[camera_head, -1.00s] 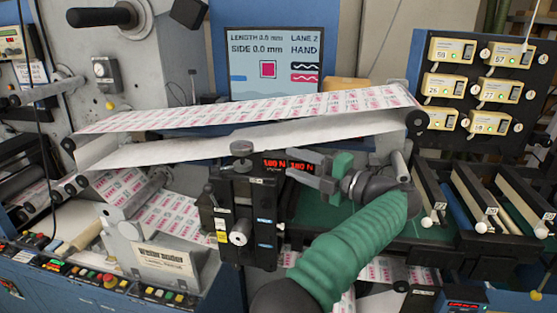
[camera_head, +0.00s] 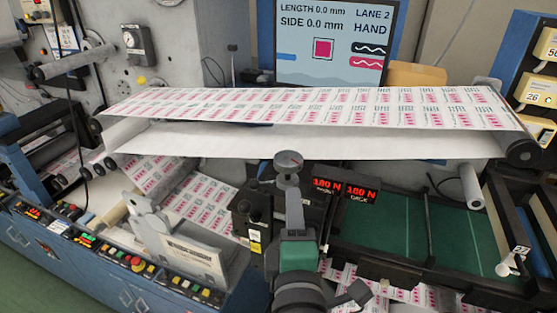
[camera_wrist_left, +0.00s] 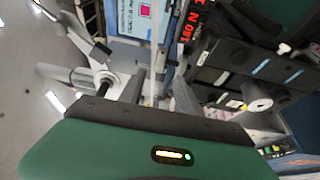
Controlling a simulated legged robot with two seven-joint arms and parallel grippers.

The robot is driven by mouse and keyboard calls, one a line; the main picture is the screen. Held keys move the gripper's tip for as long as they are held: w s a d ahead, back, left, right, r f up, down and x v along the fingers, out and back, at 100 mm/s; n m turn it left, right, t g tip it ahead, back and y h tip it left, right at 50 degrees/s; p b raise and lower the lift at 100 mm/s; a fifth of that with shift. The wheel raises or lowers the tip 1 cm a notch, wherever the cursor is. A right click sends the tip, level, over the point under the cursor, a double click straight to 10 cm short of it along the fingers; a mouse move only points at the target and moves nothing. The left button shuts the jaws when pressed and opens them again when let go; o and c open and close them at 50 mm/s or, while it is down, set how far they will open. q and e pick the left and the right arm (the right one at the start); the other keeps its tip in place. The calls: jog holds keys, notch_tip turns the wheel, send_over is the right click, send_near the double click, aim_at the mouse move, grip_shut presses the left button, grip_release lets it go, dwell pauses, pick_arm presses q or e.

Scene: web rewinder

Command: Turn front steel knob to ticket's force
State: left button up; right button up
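My left gripper (camera_head: 293,205) points away from me in the middle of the head view, in front of the black control block (camera_head: 252,212). In the left wrist view its grey fingers (camera_wrist_left: 158,92) look apart, with nothing seen between them. A pale steel knob (camera_wrist_left: 256,97) sticks out of the dark block at the right of the wrist view, apart from the fingers. In the head view that knob is hidden behind the gripper. The red displays (camera_head: 345,190) read 180 N. A ticket card (camera_head: 190,258) is too small to read. My right gripper is not in view.
The printed web (camera_head: 310,108) spans above the block, with white web below. The screen (camera_head: 335,42) shows LANE 2 and HAND. A button panel (camera_head: 120,255) lies at lower left. A green deck (camera_head: 385,225) and a white-knobbed lever (camera_head: 510,262) are at right.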

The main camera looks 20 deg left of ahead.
aim_at(289, 162)
pick_arm(q)
jog(key=x, duration=0.5)
jog(key=a+x, duration=0.1)
jog(key=x, duration=0.9)
jog(key=shift+s+a+f, duration=0.15)
jog(key=shift+s+a, duration=0.1)
jog(key=shift+w+a, duration=0.15)
jog(key=shift+a, duration=0.15)
jog(key=shift+d, duration=1.4)
jog(key=shift+c, duration=1)
jog(key=shift+d, duration=0.25)
jog(key=shift+c, duration=2.3)
jog(key=shift+a, duration=0.25)
grip_shut()
jog(key=shift+a, duration=0.35)
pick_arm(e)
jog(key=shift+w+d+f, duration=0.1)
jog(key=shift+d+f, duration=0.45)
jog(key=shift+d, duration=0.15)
